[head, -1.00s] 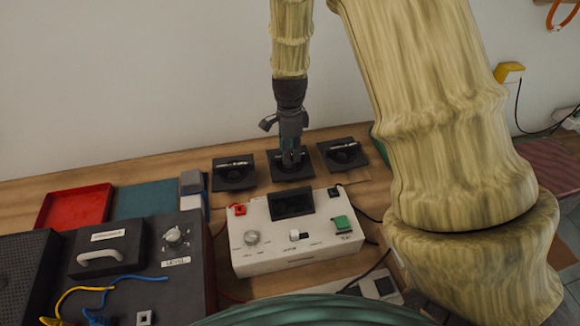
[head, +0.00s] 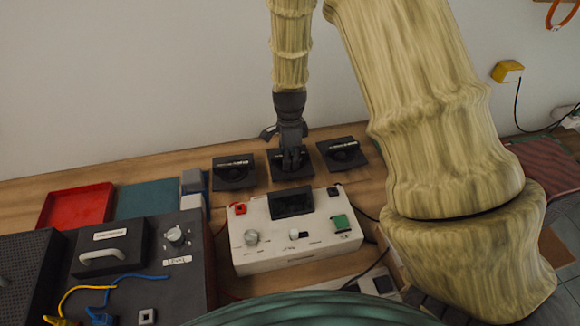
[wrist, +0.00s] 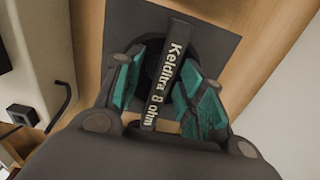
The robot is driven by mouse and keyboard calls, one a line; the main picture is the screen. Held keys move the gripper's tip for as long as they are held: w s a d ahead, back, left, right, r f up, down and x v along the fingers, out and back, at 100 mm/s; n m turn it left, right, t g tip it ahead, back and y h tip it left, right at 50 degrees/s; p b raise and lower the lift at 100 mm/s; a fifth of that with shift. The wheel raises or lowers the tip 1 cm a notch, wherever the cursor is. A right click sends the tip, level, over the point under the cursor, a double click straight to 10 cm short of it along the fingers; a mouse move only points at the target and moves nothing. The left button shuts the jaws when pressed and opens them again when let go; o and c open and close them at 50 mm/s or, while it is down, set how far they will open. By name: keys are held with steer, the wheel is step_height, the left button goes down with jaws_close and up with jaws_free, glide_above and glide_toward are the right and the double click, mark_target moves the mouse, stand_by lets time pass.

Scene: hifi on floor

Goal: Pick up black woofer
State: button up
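Three black woofers on square plates stand in a row on the wooden table: left (head: 234,172), middle (head: 290,172) and right (head: 342,154). My gripper (head: 292,160) points down over the middle woofer and partly hides it. In the wrist view, that woofer's raised bar (wrist: 166,75), lettered "Kelditra 8 ohm", lies between the two teal-padded fingers of my gripper (wrist: 163,85). The fingers are open, one on each side of the bar, with small gaps visible. Whether the pads touch it lower down is hidden.
A white device with knobs (head: 295,245) stands just in front of the woofers. A red tray (head: 76,207), a teal mat (head: 148,198) and a dark box with a knob (head: 150,260) are at the left. The wall is close behind.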

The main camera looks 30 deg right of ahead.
steer(key=shift+f, duration=0.15)
steer(key=shift+c, duration=0.3)
jaws_close()
